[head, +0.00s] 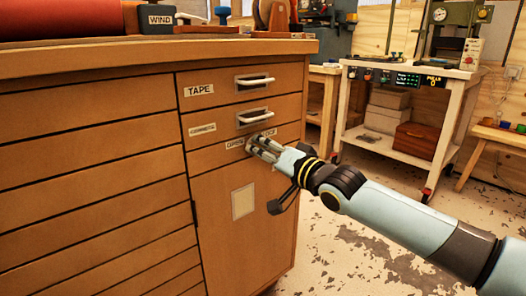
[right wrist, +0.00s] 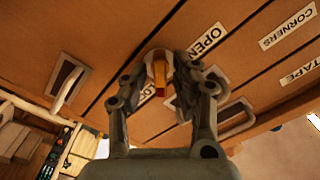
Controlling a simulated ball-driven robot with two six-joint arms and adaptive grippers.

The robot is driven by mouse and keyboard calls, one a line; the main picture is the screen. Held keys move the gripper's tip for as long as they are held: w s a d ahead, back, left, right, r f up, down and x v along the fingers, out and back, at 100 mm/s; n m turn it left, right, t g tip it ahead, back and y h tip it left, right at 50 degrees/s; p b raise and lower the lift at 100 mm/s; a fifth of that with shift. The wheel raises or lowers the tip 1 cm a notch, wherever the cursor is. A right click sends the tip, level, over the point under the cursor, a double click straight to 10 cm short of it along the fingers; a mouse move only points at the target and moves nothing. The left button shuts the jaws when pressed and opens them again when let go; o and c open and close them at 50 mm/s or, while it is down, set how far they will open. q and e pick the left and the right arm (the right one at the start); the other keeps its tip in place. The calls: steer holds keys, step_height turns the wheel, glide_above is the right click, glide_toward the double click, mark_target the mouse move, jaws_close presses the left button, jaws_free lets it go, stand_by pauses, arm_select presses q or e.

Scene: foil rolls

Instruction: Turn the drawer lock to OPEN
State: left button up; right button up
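The lock is on the narrow third drawer front (head: 214,157), below TAPE and CORNERS. My right gripper (head: 262,146) is at the lock, also in the right wrist view (right wrist: 163,68). Its fingers are apart, one on each side of the knob; contact is not clear. My left gripper is not in view.
The wooden cabinet (head: 95,150) fills the left. Handles of the TAPE drawer (head: 255,82) and CORNERS drawer (head: 253,117) stick out above the lock. A white-topped bench (head: 410,78) with machines stands behind right. The floor (head: 335,262) right of the cabinet is clear.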

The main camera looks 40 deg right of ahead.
jaws_close()
steer(key=shift+n, duration=0.3)
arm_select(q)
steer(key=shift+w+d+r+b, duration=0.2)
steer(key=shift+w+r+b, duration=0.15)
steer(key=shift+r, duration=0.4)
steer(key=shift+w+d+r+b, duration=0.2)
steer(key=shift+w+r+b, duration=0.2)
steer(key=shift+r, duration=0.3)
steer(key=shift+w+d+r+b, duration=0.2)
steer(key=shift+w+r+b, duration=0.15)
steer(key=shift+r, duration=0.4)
arm_select(e)
steer(key=shift+d+f+n, duration=0.1)
steer(key=shift+d+n, duration=0.05)
steer(key=shift+n, duration=8.55)
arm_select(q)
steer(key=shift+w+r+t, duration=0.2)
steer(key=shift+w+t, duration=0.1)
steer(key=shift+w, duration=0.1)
arm_select(e)
steer(key=shift+o, duration=1.1)
jaws_free()
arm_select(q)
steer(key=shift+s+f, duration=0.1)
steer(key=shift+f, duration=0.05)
